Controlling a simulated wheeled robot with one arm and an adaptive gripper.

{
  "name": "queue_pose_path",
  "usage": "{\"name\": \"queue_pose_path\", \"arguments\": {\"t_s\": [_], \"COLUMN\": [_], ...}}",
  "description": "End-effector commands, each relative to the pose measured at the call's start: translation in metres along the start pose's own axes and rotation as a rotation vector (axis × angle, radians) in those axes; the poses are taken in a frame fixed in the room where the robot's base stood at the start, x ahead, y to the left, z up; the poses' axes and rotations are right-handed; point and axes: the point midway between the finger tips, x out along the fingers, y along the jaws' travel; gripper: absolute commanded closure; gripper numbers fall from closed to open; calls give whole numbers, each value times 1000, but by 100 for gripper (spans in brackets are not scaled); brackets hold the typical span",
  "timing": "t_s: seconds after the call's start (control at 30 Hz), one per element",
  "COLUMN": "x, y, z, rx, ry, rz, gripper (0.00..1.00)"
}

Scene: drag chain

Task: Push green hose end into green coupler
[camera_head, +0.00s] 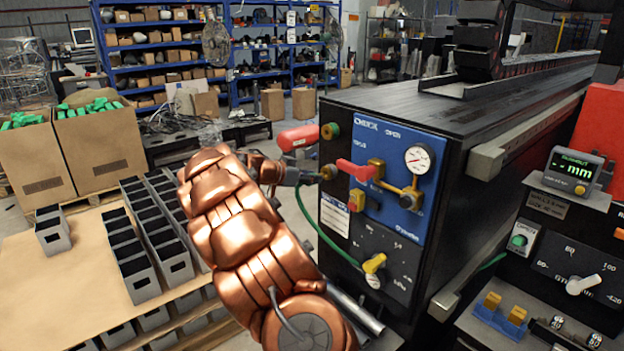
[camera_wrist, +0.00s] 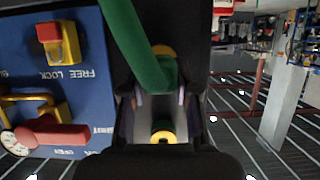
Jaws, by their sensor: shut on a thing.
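My gripper (camera_head: 306,178) is beside the left edge of the blue valve panel (camera_head: 405,215). In the wrist view, my gripper (camera_wrist: 161,105) is shut on the green hose (camera_wrist: 130,35), near its end. The hose (camera_head: 318,228) hangs in a curve below the gripper in the head view. A brass fitting (camera_head: 328,172) is just beyond my fingertips; its rim shows behind the hose in the wrist view (camera_wrist: 163,50). I cannot tell whether the hose end touches a fitting.
A red cylinder (camera_head: 298,137) is just above my gripper. A control console (camera_head: 570,270) stands right. Bins (camera_head: 140,275) and cardboard boxes (camera_head: 100,145) stand left.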

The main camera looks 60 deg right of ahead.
Motion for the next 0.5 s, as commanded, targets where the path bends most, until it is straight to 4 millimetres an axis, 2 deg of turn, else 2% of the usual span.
{"name": "queue_pose_path", "arguments": {"t_s": [0.5], "x": [-4], "y": [0], "z": [2], "rx": [-1], "ry": [0], "rz": [-1], "gripper": [100]}}
